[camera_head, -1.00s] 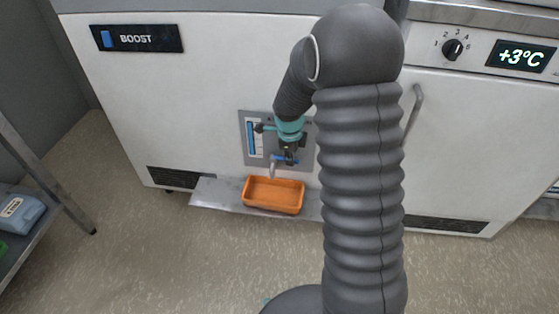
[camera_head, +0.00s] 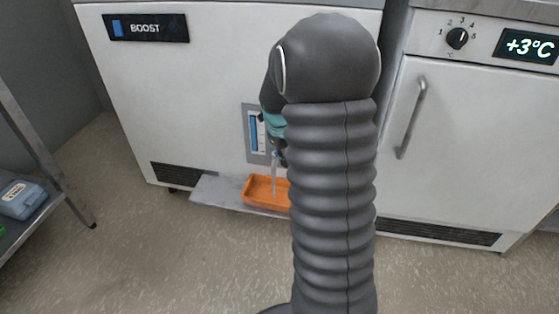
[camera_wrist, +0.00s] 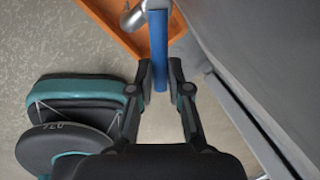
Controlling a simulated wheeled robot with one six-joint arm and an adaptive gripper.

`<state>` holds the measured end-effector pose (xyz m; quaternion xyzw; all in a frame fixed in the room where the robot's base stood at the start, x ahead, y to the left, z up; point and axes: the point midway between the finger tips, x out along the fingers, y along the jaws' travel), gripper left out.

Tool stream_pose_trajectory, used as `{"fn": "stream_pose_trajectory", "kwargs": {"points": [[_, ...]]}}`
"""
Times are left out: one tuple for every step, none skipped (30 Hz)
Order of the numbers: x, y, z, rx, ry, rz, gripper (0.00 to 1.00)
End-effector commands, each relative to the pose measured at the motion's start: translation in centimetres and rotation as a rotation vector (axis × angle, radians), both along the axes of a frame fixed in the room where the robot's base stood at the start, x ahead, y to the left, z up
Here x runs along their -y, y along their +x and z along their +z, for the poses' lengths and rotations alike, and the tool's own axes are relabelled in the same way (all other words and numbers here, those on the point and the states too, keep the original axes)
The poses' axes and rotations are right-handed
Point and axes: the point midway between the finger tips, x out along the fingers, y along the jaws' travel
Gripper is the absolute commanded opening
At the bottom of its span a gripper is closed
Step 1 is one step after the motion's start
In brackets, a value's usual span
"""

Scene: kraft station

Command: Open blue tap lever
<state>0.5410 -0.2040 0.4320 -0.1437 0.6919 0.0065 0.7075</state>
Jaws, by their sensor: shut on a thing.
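The blue tap lever (camera_wrist: 159,52) lies between the fingertips of my gripper (camera_wrist: 160,80) in the wrist view, and the fingers are shut on it. The metal spout (camera_wrist: 132,17) curves beside the lever at the top left. In the head view my arm hides most of the gripper and the lever. A thin pale line like running water (camera_head: 274,178) comes down from the spout to the orange tray (camera_head: 260,201). The tray's right part is hidden behind my arm; its corner also shows in the wrist view (camera_wrist: 112,27).
The tap panel with a blue gauge (camera_head: 254,134) is on the white cabinet front (camera_head: 190,90). The tray stands on a low metal shelf (camera_head: 210,190). A door handle (camera_head: 411,118) is at the right. A rack with a blue box (camera_head: 20,200) stands at the left. The floor between is clear.

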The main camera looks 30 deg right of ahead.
Motion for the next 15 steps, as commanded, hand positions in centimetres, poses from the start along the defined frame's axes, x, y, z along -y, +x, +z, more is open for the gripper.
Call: {"fn": "stream_pose_trajectory", "kwargs": {"points": [[0.04,-0.14,-0.05,-0.005,0.000,-0.002,0.00],[0.05,-0.15,-0.04,-0.005,0.000,-0.003,0.00],[0.06,-0.16,-0.04,-0.005,0.000,-0.003,0.00],[0.06,-0.16,-0.03,-0.005,0.000,-0.003,0.00],[0.06,-0.16,-0.03,-0.005,0.000,-0.003,0.00],[0.06,-0.16,-0.03,-0.005,0.000,-0.002,0.00],[0.06,-0.16,-0.03,-0.005,0.000,-0.002,0.00],[0.06,-0.15,-0.03,-0.005,0.000,-0.002,0.00],[0.05,-0.15,-0.04,-0.005,0.000,-0.002,0.00],[0.05,-0.15,-0.03,-0.005,0.000,-0.001,0.20],[0.05,-0.14,-0.03,-0.005,0.000,-0.001,0.27],[0.03,-0.13,-0.03,-0.005,-0.001,-0.001,0.28],[0.02,-0.11,-0.02,-0.004,-0.001,-0.001,0.28],[0.01,-0.10,-0.02,-0.004,-0.001,-0.001,0.28],[-0.01,-0.07,-0.02,-0.003,-0.001,0.000,0.28]]}}
